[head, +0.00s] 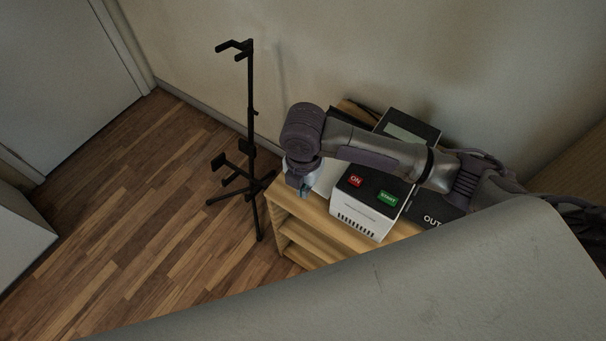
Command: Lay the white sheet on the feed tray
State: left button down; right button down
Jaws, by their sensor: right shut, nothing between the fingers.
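A white printer-like device (362,212) with a red ON button and a green START button stands on a wooden cabinet. A pale, flat patch (327,178) shows between my right gripper and the device; it may be the white sheet, but I cannot tell. My right gripper (302,190) points down above the cabinet's left end, just left of the device. It is shut with nothing in it. My right arm passes over the device and hides part of it. I cannot make out the feed tray for certain. My left gripper is not in view.
The wooden cabinet (322,230) has open shelves. A black panel marked OUT (432,219) lies right of the buttons. A black stand (250,130) rises from the floor left of the cabinet. Wooden floor (120,190) is free farther left. Something large and grey covers the lower right.

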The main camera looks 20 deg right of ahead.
aim_at(321, 181)
jog(key=f, duration=0.9)
jog(key=shift+s, duration=0.2)
jog(key=shift+w+d+r, duration=0.1)
jog(key=shift+w+d, duration=0.65)
jog(key=shift+d, duration=0.2)
jog(key=shift+w+d+p, duration=0.3)
jog(key=shift+w+d, duration=0.3)
pick_arm(q)
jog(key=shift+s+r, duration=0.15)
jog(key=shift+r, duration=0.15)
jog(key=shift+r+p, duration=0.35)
jog(key=shift+p, duration=0.05)
pick_arm(e)
jog(key=shift+w+d, duration=1.6)
jog(key=shift+d, duration=0.15)
